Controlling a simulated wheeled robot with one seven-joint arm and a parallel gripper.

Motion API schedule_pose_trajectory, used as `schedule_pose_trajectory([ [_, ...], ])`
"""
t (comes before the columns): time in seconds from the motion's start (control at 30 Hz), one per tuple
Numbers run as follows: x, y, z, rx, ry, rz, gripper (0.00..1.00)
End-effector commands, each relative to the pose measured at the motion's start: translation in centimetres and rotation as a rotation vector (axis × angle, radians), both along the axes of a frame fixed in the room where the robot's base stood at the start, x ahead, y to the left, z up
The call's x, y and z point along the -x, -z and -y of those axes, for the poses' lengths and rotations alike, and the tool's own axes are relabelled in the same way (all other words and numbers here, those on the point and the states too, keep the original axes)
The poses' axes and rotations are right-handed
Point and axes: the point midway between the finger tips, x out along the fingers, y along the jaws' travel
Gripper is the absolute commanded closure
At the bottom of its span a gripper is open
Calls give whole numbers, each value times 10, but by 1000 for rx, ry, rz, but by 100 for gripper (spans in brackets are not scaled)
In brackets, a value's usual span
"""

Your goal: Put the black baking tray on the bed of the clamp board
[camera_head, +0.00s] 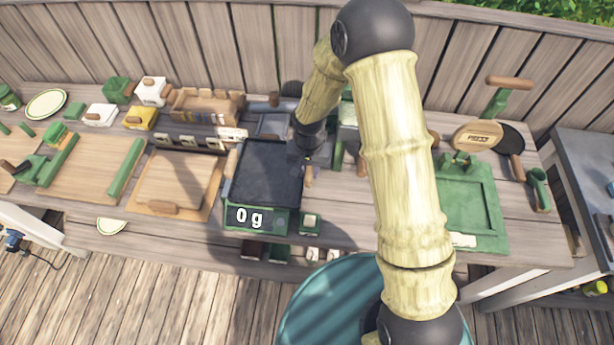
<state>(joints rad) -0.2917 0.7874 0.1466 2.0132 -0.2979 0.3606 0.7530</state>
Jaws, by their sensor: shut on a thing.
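The black baking tray (268,172) is a dark flat rectangle with small wooden handles at its left and right sides. It is over a green scale (272,221) reading 0 g; I cannot tell whether they touch. My gripper (306,160) is at the tray's right edge, shut on it; its fingertips are small and partly hidden. The clamp board (90,182) appears to be the wooden board at the left with green bars across it. Its bed between the bars looks bare.
A wooden board (178,182) lies between the clamp board and the tray. Blocks and a wooden caddy (206,104) line the back. A green framed panel (470,205) lies right of my arm. A round green-topped object (310,318) stands in front of the bench.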

Motion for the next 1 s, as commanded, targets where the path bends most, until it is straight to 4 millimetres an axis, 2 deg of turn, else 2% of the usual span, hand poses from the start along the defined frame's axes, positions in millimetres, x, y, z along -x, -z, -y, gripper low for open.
schedule_pose_trajectory([
  [0.2, -1, -37, 0, -3, -1, 5, 100],
  [0.4, 0, -60, 0, -1, -1, 3, 100],
  [1.0, 0, -64, 0, 0, -1, 0, 100],
])
